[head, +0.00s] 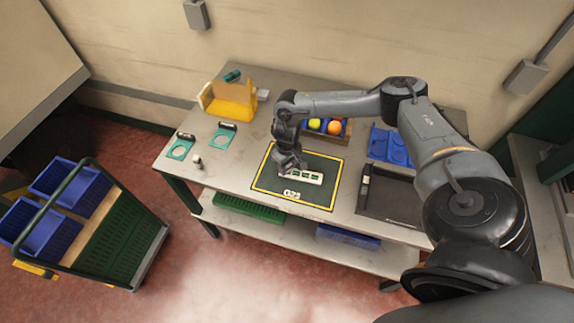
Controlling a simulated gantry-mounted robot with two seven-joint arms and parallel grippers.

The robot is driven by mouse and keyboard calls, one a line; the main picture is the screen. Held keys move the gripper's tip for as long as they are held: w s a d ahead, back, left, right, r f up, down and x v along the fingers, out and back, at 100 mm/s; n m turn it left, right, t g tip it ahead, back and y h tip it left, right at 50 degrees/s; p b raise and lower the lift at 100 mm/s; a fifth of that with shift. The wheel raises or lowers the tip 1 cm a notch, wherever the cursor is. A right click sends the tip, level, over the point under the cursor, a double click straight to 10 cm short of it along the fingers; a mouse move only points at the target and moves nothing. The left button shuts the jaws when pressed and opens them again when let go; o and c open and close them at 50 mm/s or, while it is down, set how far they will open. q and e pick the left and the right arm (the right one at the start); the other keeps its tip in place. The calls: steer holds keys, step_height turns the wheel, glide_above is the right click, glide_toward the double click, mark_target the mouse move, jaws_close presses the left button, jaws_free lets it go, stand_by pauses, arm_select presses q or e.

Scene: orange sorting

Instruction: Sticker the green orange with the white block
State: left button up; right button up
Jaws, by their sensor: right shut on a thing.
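A long white block (313,178) with green squares on its face is at the dark mat with the yellow border. My right gripper (289,168) is over the mat, shut on the left end of the white block; its fingertips are small in the picture. I cannot tell whether the block touches the mat. A yellow-green orange (314,124) sits in a small crate behind the mat, beside a deeper orange fruit (334,127). My arm partly covers the crate. My left gripper is not in view.
The mat (265,183) lies mid-table. A yellow holder (230,103) stands at the back left, teal plates (180,149) at the left. Blue trays (391,147) and a dark tray (386,207) are at the right. A cart with blue bins (45,239) stands left of the table.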

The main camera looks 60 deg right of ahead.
stand_by(0.5)
steer(key=shift+p, duration=0.3)
steer(key=shift+f, duration=0.15)
stand_by(1.0)
step_height(320, 180, up, 2)
steer(key=p, duration=0.3)
steer(key=shift+r, duration=0.25)
step_height(320, 180, up, 5)
steer(key=p, duration=0.6)
steer(key=shift+f, duration=0.1)
steer(key=shift+d, duration=0.1)
